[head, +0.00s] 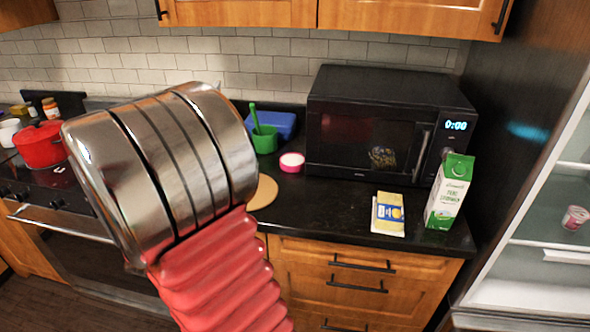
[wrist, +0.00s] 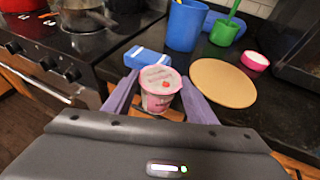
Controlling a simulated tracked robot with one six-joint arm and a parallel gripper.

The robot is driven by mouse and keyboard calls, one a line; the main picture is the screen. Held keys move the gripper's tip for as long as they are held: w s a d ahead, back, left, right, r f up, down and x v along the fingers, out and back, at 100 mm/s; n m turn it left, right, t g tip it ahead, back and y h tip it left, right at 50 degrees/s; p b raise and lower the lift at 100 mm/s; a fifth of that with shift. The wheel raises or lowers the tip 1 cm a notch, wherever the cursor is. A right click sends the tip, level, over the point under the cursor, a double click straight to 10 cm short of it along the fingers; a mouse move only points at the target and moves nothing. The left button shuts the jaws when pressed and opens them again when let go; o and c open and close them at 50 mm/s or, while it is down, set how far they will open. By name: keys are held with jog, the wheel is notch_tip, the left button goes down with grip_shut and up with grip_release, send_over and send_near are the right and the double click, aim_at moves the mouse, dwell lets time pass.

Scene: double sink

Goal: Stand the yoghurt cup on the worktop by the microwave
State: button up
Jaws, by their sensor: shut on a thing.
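The yoghurt cup (wrist: 160,92), white and pink with a printed lid, is upright between the two purple fingers of my gripper (wrist: 159,84) in the wrist view. My gripper is shut on it, near the front edge of the worktop. In the head view my arm hides the gripper and this cup. The black microwave (head: 385,125) stands on the dark worktop (head: 330,207) against the tiled wall; its edge shows at the right of the wrist view (wrist: 305,50).
A butter pack (head: 388,213) and a green-white carton (head: 449,192) stand before the microwave. A pink bowl (head: 291,162), green cup (head: 265,140) and round board (wrist: 222,83) are to its left. Bare worktop lies between board and butter. Another small cup (head: 575,218) sits in the open fridge.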

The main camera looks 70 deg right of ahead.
jog(key=s+d+r+m+g+h, duration=0.1)
jog(key=s+d+r+m+g, duration=0.15)
jog(key=s+d, duration=0.5)
jog(key=s+d+r+m+g+h, duration=0.1)
jog(key=s+d+r+m+g, duration=0.2)
jog(key=s+d, duration=0.45)
jog(key=s+d+r+m+g, duration=0.1)
jog(key=s+d+m+g, duration=0.1)
jog(key=s, duration=0.8)
jog(key=s+d+r+m+g, duration=0.2)
jog(key=s+d+g, duration=0.3)
jog(key=s, duration=0.5)
jog(key=shift+d+r+m+y, duration=0.3)
jog(key=shift+d+m+y, duration=0.1)
jog(key=shift+d+m, duration=0.25)
jog(key=shift+s+f, duration=0.1)
notch_tip(320, 180, down, 6)
jog(key=shift+f, duration=1.9)
jog(key=shift+f, duration=0.15)
